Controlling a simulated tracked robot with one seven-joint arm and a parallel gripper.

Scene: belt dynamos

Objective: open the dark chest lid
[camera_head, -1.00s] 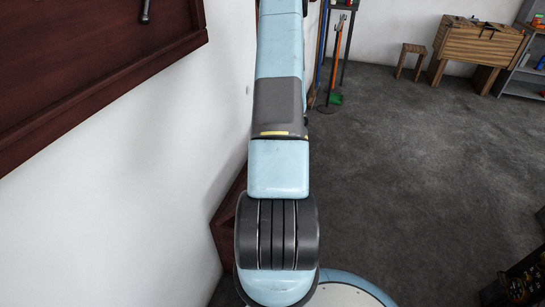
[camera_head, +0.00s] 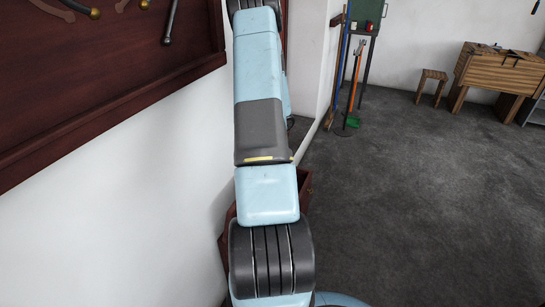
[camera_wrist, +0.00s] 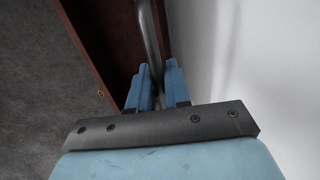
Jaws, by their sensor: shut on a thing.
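In the wrist view my gripper (camera_wrist: 158,72) has its two blue fingers on either side of a smooth grey metal bar (camera_wrist: 149,35), shut on it. The bar runs up out of the frame in front of a dark red-brown wooden surface (camera_wrist: 105,35), which looks like part of the chest. In the head view a small part of the dark red-brown chest (camera_head: 306,184) shows beside my arm, low against the white wall. My arm hides most of it and my gripper there. I cannot tell how far the lid is raised.
A dark red wooden board (camera_head: 110,85) with hanging tools is on the left wall. Long-handled tools (camera_head: 353,85) and a green box (camera_head: 368,18) stand farther back. A stool (camera_head: 431,86) and wooden workbench (camera_head: 500,75) are at the back right. The grey floor (camera_head: 430,190) is clear.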

